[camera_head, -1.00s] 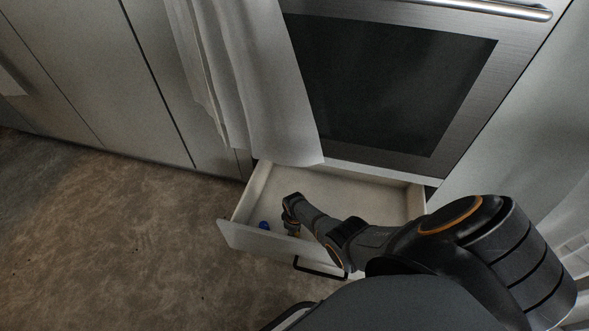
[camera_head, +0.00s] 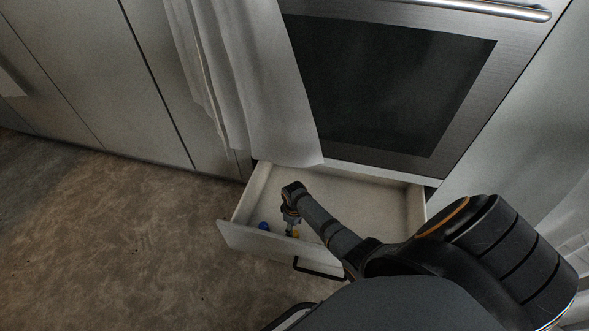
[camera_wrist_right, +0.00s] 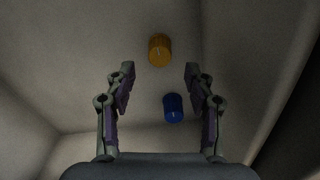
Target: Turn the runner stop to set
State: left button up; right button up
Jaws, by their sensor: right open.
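An open drawer (camera_head: 262,181) under the oven holds two small round knobs. The blue knob (camera_head: 264,226) is near the drawer's front left corner, and the orange-yellow knob (camera_head: 296,234) is to its right, partly hidden by my right gripper (camera_head: 291,217). In the right wrist view the orange knob (camera_wrist_right: 159,50) lies ahead, between and beyond the open fingers (camera_wrist_right: 160,73). The blue knob (camera_wrist_right: 173,108) shows between the fingers, lower down. Both knobs carry a small pale mark. I cannot tell which is the runner stop. My right gripper touches neither visibly. My left gripper is out of view.
The oven door (camera_head: 390,85) is above the drawer, with a white towel (camera_head: 265,90) hanging down to its left. The drawer's front panel (camera_head: 245,240) has a dark handle (camera_head: 318,273). Brown floor (camera_head: 110,240) lies clear at the left.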

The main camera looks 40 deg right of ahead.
jog(key=shift+r, duration=2.8)
